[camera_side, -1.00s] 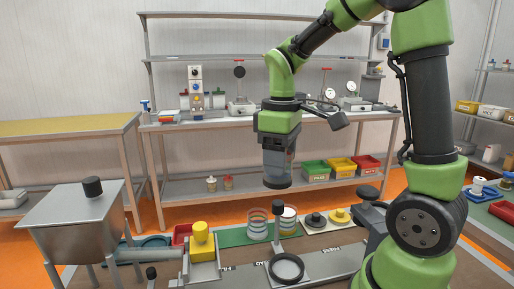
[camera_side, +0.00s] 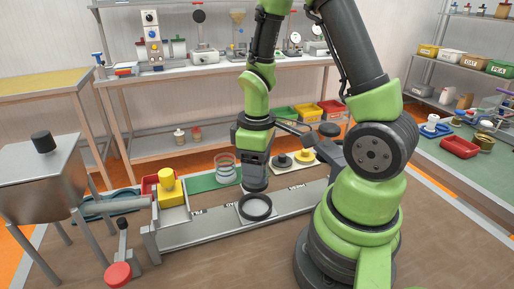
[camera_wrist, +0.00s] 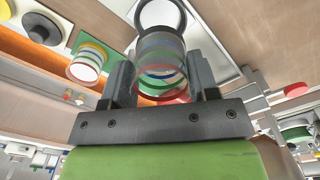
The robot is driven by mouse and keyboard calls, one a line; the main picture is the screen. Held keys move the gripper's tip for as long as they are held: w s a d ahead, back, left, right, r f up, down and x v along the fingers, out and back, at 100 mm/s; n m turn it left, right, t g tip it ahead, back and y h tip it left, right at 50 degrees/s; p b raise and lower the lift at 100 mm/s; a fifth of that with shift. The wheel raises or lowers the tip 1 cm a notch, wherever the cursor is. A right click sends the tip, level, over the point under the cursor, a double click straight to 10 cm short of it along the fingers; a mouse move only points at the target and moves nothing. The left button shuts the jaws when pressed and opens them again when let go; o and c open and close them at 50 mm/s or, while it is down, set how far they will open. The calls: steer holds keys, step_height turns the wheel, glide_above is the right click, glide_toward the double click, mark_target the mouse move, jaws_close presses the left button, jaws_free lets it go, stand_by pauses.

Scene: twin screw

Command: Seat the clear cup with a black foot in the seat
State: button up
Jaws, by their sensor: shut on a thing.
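My gripper (camera_side: 254,163) is shut on the clear cup with a black foot and points down. In the side view the cup's dark foot (camera_side: 255,185) shows below the jaws. In the wrist view the clear, striped cup (camera_wrist: 160,68) lies between the two fingers (camera_wrist: 160,78). The seat is a black ring (camera_side: 256,207) on a light plate, close below the foot. The ring also shows just beyond the cup in the wrist view (camera_wrist: 182,14). The cup looks above the ring; I cannot tell whether they touch.
A striped cup (camera_side: 225,169) stands on the green mat (camera_side: 201,184) behind the rail. A yellow piece (camera_side: 167,182) sits left of it. Dark and yellow discs (camera_side: 302,155) stand to the right.

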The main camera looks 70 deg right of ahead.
steer(key=shift+f, duration=2.35)
steer(key=shift+f, duration=1.15)
steer(key=o, duration=1.3)
steer(key=shift+r, duration=0.1)
steer(key=shift+r, duration=3.45)
